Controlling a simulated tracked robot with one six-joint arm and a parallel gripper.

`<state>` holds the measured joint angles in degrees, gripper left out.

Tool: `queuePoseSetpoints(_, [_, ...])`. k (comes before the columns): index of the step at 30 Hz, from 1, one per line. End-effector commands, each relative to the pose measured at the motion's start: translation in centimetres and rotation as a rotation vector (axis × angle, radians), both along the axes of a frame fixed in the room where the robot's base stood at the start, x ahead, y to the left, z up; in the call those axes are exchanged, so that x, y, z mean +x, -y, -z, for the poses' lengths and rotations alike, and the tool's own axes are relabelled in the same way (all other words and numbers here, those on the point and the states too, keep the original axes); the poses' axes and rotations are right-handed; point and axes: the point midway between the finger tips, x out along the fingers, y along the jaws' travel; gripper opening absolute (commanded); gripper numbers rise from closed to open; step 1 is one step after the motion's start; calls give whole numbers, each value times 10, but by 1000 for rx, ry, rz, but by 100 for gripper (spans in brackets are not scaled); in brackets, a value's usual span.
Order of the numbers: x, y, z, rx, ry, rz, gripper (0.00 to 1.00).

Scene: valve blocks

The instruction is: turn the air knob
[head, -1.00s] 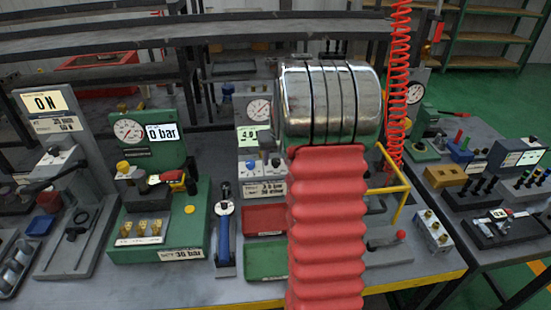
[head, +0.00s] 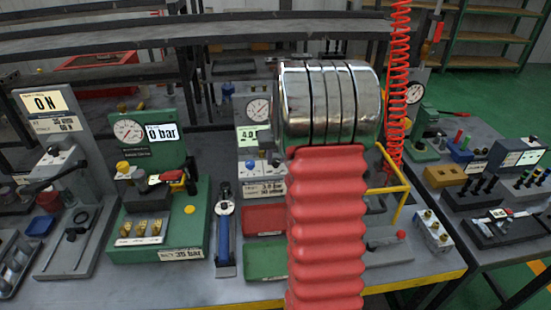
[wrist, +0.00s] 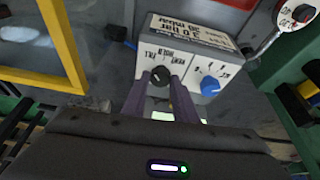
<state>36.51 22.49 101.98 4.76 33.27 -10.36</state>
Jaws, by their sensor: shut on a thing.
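A pale valve block (wrist: 190,55) fills the middle of the wrist view, seen upside down. It carries a black knob (wrist: 160,75) with a white mark and position labels, and a blue knob (wrist: 210,85) to its right. My gripper (wrist: 160,85) is shut on the black knob, one dark purple finger on each side. The blue knob is apart from the fingers. In the head view the block stands below a round gauge (head: 258,110) and a green display (head: 247,137), partly behind my arm. My fingers are hidden there.
A yellow frame (wrist: 62,45) stands left in the wrist view, and right of my arm in the head view (head: 393,185). Red (head: 264,219) and green trays (head: 265,260) lie before the block. A green gauge station (head: 155,215) stands to the left.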

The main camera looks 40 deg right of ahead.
Motion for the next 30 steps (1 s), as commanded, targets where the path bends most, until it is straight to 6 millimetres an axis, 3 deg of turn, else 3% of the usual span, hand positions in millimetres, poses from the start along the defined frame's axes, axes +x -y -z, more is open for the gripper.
queuePoseSetpoints(11, [2,-4,0,2,-1,136,4])
queuePoseSetpoints(30, [6,-7,1,2,0,518,4])
